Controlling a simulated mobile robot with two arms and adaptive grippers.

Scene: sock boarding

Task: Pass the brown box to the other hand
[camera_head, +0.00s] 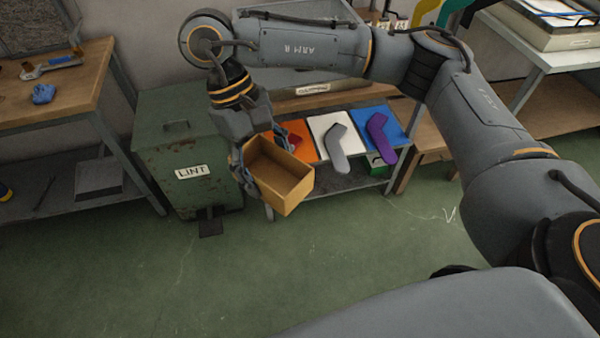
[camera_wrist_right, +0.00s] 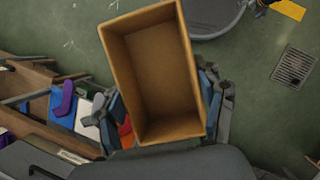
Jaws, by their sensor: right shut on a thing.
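The brown box (camera_head: 283,174) is an open-topped, empty box held in the air in front of the green bin and the low shelf. My right gripper (camera_head: 262,162) is shut on it, with its fingers against the box's sides. In the right wrist view the box (camera_wrist_right: 152,75) fills the middle, its open side showing, with the fingers of my right gripper (camera_wrist_right: 160,105) on either side of its near end. My left gripper is in neither view.
A green bin labelled LINT (camera_head: 185,150) stands behind and left of the box. A wooden workbench (camera_head: 60,90) is at the left. A low shelf holds orange, white and blue boards with sock shapes (camera_head: 335,140). The green floor (camera_head: 330,250) in front is clear.

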